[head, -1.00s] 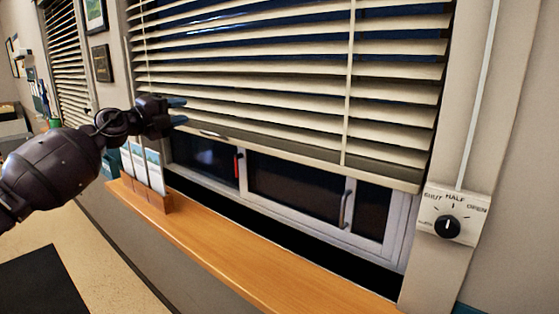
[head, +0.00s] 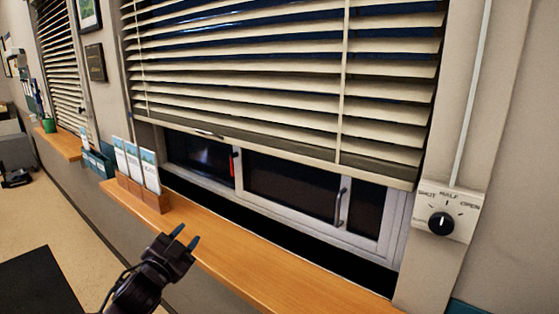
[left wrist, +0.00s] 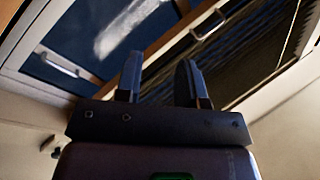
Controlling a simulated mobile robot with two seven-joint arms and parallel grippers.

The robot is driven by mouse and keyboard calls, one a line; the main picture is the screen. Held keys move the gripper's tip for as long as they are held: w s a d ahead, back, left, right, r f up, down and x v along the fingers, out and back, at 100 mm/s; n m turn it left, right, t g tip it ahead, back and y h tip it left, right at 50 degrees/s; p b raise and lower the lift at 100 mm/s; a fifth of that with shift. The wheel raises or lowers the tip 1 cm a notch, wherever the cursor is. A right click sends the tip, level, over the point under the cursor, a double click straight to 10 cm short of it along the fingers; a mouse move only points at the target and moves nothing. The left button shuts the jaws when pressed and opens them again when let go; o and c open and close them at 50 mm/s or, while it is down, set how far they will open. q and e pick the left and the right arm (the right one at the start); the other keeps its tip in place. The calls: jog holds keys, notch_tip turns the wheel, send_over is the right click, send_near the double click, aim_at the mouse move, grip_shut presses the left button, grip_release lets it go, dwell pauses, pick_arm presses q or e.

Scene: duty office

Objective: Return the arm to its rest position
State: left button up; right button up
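My left gripper (head: 184,238) is low in the head view, in front of the wooden sill and below the brochure holder. Its two fingertips stand apart with nothing between them. In the left wrist view the fingers (left wrist: 160,82) also show as two separate dark prongs with a gap between. The left forearm comes in from the bottom edge. My right gripper is not in either view.
A wooden sill (head: 235,259) runs under the window (head: 290,190), with a brochure holder (head: 144,192) on it. Partly lowered blinds (head: 260,80) hang above. A dial (head: 441,223) is on the right wall.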

pick_arm(q)
jog(key=s+a+f+n+g+y, duration=0.2)
jog(key=s+f+n, duration=0.3)
jog(key=s+f, duration=0.9)
jog(key=s+a+f+n+g+y, duration=0.3)
jog(key=s+f+n+g, duration=0.1)
jog(key=s+f, duration=1)
jog(key=s+n, duration=0.1)
jog(key=s, duration=0.3)
jog(key=shift+s+a+f+g+y, duration=0.2)
jog(key=shift+a+f+g+y, duration=0.1)
jog(key=shift+f+g, duration=0.1)
